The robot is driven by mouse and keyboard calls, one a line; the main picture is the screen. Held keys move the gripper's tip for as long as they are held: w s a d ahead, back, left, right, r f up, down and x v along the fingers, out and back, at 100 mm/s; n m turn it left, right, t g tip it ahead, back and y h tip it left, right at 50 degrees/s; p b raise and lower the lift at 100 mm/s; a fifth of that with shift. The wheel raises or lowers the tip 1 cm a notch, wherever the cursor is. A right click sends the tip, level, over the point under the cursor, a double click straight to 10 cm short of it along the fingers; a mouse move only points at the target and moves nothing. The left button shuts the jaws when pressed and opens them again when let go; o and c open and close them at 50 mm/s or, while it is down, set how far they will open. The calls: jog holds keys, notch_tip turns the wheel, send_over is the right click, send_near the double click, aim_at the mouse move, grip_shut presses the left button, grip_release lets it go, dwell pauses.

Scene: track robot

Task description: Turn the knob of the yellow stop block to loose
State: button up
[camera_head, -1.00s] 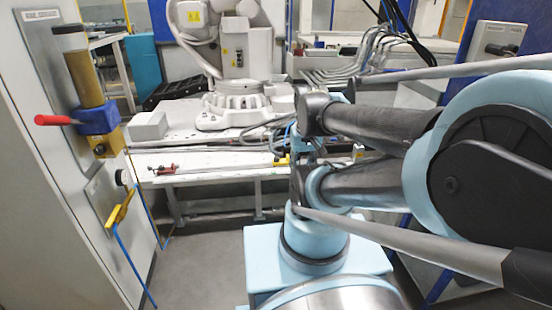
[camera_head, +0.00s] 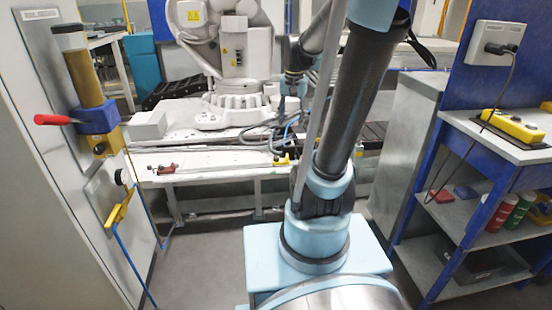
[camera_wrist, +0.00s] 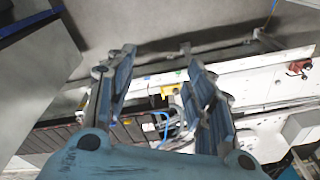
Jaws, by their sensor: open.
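The yellow stop block (camera_head: 281,160) sits on the rail along the front of the white bench, near its right end. In the wrist view the yellow stop block (camera_wrist: 172,88) shows small between my spread fingers, some way beyond them. Its knob is too small to make out, so its turn cannot be told. My gripper (camera_head: 292,106) is above and behind the block in the head view, pointing down over the bench. It also shows in the wrist view (camera_wrist: 158,49), open and empty, touching nothing that I can make out.
A red stop block (camera_head: 168,168) sits farther left on the rail (camera_head: 215,164). A white robot (camera_head: 233,75) stands on the bench behind it. Blue hoses and cables (camera_wrist: 165,125) lie near the yellow block. A blue shelf (camera_head: 470,220) stands at the right.

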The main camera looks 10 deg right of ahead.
jog(key=w+m, duration=0.3)
jog(key=w, duration=1)
jog(key=m+g, duration=0.2)
jog(key=m, duration=0.6)
send_over(276, 157)
notch_tip(276, 157, down, 23)
notch_tip(276, 157, down, 17)
jog(key=shift+r, duration=0.1)
jog(key=c, duration=1.1)
